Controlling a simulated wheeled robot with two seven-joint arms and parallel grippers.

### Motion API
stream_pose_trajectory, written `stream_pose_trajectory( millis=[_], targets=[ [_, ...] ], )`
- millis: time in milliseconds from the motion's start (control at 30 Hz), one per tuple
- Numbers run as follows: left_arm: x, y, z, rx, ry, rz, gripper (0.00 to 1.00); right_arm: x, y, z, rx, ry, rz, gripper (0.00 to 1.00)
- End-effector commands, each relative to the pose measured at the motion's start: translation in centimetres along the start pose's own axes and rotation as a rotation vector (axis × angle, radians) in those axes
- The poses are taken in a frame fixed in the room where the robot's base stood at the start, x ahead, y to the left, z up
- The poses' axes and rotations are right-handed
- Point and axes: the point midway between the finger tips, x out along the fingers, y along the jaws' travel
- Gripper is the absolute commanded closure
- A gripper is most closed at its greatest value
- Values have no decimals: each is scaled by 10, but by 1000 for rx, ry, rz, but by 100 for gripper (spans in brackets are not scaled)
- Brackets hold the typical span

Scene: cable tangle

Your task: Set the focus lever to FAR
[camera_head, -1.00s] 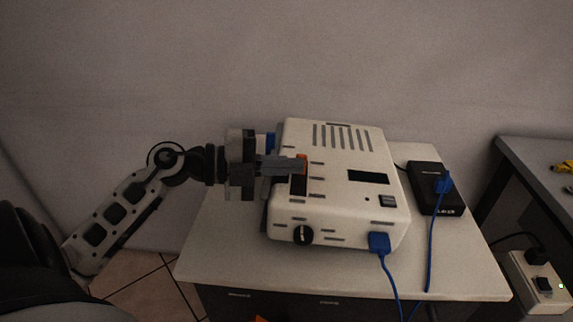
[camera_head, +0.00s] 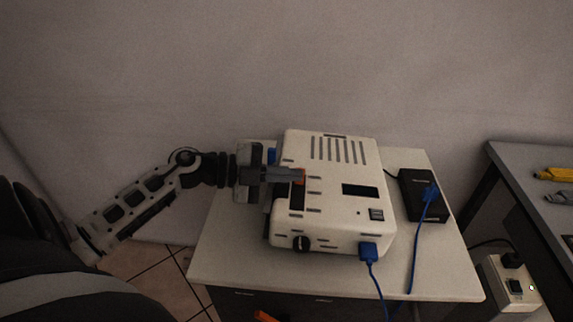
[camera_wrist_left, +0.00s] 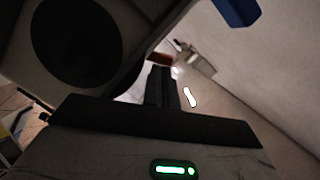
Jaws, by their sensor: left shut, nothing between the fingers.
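The white projector-like box (camera_head: 335,210) stands on a pale table. Its orange focus lever (camera_head: 302,176) shows at the far end of a dark slot (camera_head: 296,198) on the box's left part. My left gripper (camera_head: 299,177) reaches in from the left over the box edge, shut and empty, with its tips at the lever, touching or very close. The tips hide part of the lever. In the left wrist view the shut fingers (camera_wrist_left: 162,88) point at a brownish-orange patch (camera_wrist_left: 160,58), likely the lever. The slot's markings are too small to read. My right gripper is not in view.
A blue plug (camera_head: 368,252) and cable leave the box's front. A black adapter (camera_head: 416,198) with a blue plug lies to its right. A dark knob (camera_head: 301,243) is on the front. A grey desk (camera_head: 525,165) and a power strip (camera_head: 512,284) are at the right.

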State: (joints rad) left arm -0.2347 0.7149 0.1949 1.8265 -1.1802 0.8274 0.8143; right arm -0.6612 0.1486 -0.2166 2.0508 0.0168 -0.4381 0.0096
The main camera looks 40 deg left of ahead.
Motion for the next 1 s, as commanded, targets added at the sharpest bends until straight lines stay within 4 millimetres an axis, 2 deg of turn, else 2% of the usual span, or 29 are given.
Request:
stream_pose_trajectory(
  millis=[467,700,800,867,1000],
  targets=[
    [0,0,0,-13,0,3,100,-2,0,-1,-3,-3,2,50],
    [1,-8,-24,-15,8,9,100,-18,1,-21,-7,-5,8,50],
    [2,-12,-41,-14,15,13,100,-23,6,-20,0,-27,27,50],
    [-12,0,-33,-14,8,16,100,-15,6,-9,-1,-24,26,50],
    [-46,0,-32,-14,9,15,100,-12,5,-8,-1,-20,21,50]
  ],
)
